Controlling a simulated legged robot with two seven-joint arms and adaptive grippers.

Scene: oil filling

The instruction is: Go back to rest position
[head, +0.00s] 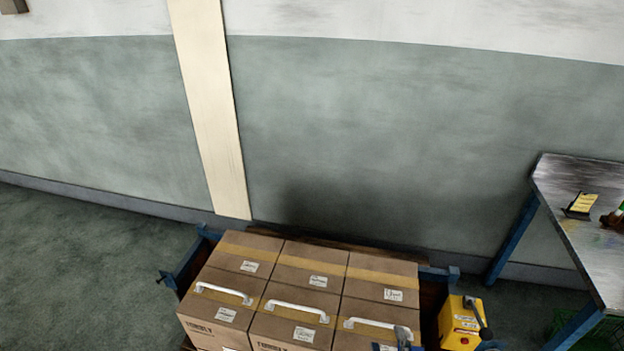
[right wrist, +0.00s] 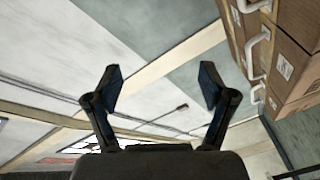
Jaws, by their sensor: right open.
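My right gripper (head: 396,344) shows at the bottom edge of the head view, in front of the right-hand carton. In the right wrist view the two fingers of the right gripper (right wrist: 161,85) are spread wide with nothing between them. Only wall, ceiling and a beam lie behind them there. My left gripper is in neither view.
Brown cartons (head: 316,279) with white handles fill a blue-posted rack; they show at right in the wrist view (right wrist: 292,50). A yellow box (head: 462,322) stands to their right. A metal table (head: 575,184) bears a yellow-black item (head: 581,204). Floor (head: 80,260) at left is clear.

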